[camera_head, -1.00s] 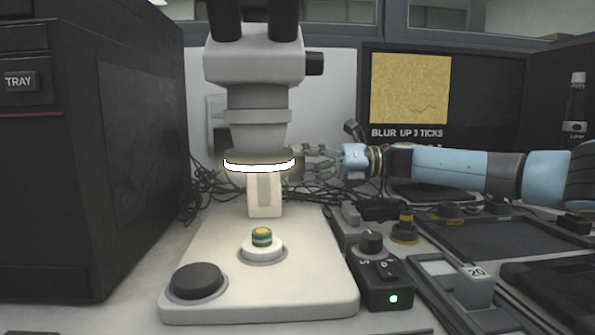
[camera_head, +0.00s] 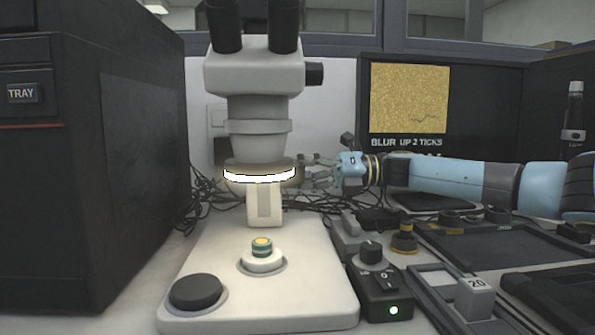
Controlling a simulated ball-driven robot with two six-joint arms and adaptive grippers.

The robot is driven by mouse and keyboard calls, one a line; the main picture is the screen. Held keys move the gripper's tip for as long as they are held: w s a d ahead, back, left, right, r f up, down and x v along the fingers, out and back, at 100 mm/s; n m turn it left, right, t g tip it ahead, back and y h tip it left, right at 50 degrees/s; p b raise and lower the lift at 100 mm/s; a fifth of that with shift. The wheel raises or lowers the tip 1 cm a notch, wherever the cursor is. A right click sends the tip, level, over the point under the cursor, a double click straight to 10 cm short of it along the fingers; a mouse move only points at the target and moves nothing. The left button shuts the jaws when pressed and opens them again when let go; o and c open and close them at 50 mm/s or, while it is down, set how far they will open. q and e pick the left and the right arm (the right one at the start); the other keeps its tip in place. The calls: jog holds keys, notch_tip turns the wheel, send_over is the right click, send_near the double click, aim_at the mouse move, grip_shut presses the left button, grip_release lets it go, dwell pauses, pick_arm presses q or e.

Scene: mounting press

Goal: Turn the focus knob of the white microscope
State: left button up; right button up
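The white microscope (camera_head: 256,75) stands in the middle with a lit ring light (camera_head: 259,177) under its head. A dark knob (camera_head: 315,73) sticks out of the head's right side. My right gripper (camera_head: 312,172), on a light-blue arm from the right, reaches to the right of the ring light, by the column. Its fingertips are small and partly hidden there. I cannot make out the focus knob or a grip on it. My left gripper is out of view.
A monitor (camera_head: 450,75) behind my arm shows a grainy yellow picture and "BLUR UP 2 TICKS". A control box (camera_head: 385,290) with a green light stands right of the base, beside dark trays. A large dark machine (camera_head: 90,190) fills the left. Cables lie behind.

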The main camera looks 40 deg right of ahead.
jog(key=shift+m, duration=1.1)
jog(key=o, duration=1.2)
jog(key=shift+c, duration=0.2)
jog(key=v, duration=0.7)
jog(key=shift+s+d, duration=0.15)
jog(key=shift+d, duration=0.1)
